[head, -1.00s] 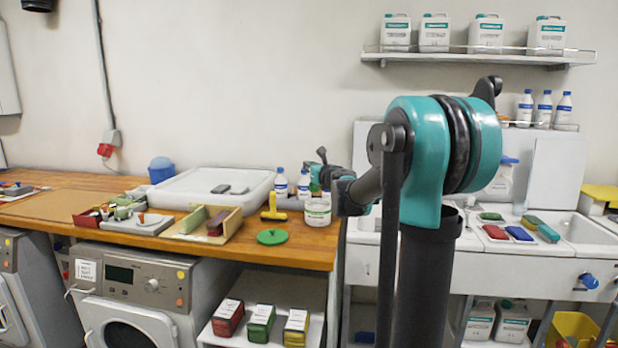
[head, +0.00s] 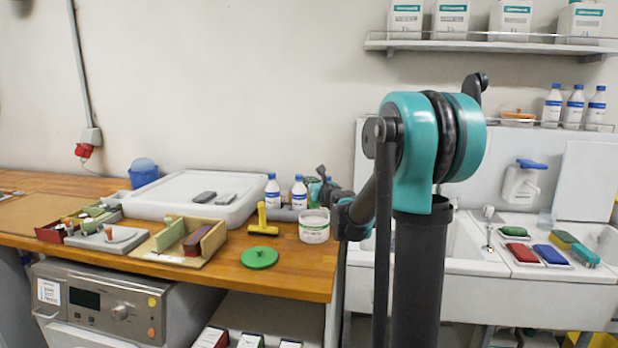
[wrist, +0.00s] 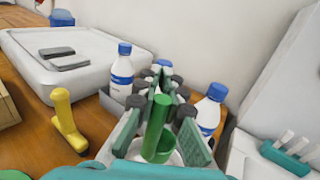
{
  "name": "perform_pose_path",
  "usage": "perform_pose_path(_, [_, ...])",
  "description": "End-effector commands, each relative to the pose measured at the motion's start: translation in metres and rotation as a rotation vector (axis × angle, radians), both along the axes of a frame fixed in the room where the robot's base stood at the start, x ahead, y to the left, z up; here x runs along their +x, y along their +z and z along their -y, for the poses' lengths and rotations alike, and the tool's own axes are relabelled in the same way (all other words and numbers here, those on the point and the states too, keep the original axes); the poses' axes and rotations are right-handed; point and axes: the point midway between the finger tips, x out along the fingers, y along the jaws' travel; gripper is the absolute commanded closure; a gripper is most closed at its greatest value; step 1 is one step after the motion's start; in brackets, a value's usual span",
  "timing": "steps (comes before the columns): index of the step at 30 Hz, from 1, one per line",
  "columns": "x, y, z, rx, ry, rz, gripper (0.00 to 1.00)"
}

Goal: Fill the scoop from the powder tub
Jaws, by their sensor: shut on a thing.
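The green scoop shows in the wrist view, its handle (wrist: 156,121) between the fingers of my gripper (wrist: 160,108). My gripper is shut on it. I cannot tell whether the cup is inside the tub. A green round lid (head: 260,258) lies on the counter.
Blue-capped bottles (head: 272,191) stand close behind the tub, beside my gripper. A large white container (head: 160,207) sits further left. The sink (head: 450,255) is to the right. Bare wood (head: 300,268) lies in front.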

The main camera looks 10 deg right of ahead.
Motion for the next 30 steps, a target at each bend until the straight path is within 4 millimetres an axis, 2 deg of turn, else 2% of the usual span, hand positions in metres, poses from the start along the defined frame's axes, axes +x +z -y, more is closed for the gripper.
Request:
perform_pose_path(15, [0.001, -0.046, 0.000, 0.000, 0.000, 0.000, 1.00])
perform_pose_path(21, [0.000, -0.054, 0.000, 0.000, 0.000, 0.000, 1.00])
perform_pose_path(30, [0.000, -0.055, 0.000, 0.000, 0.000, 0.000, 1.00])
